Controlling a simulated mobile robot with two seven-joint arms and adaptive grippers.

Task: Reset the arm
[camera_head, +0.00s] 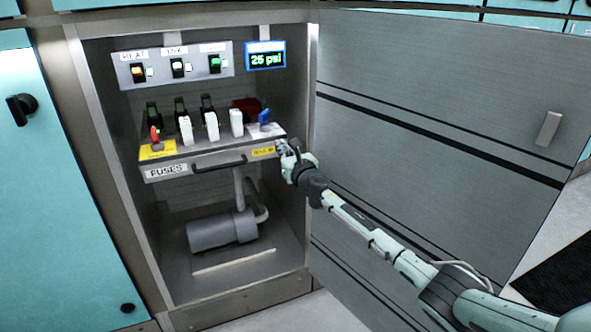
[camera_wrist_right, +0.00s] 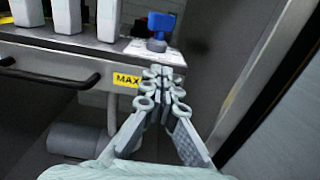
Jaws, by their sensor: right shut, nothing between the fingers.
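My right arm (camera_head: 350,217) reaches in from the lower right of the head view, in front of the open cabinet door. My right gripper (camera_head: 284,148) is at the right end of the fuse drawer's front. In the right wrist view the right gripper (camera_wrist_right: 160,80) has its fingertips together with nothing between them. The tips appear just below and in front of a blue valve handle (camera_wrist_right: 158,22); I cannot tell whether they touch anything. The blue handle also shows in the head view (camera_head: 269,117). My left gripper is not in view.
The fuse drawer (camera_head: 214,159) holds several white fuses (camera_head: 212,125) and a red handle (camera_head: 154,134). A display (camera_head: 265,57) reads 25 psi above it. The open metal door (camera_head: 440,120) stands right of the cabinet. A grey motor (camera_head: 221,230) sits below the drawer.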

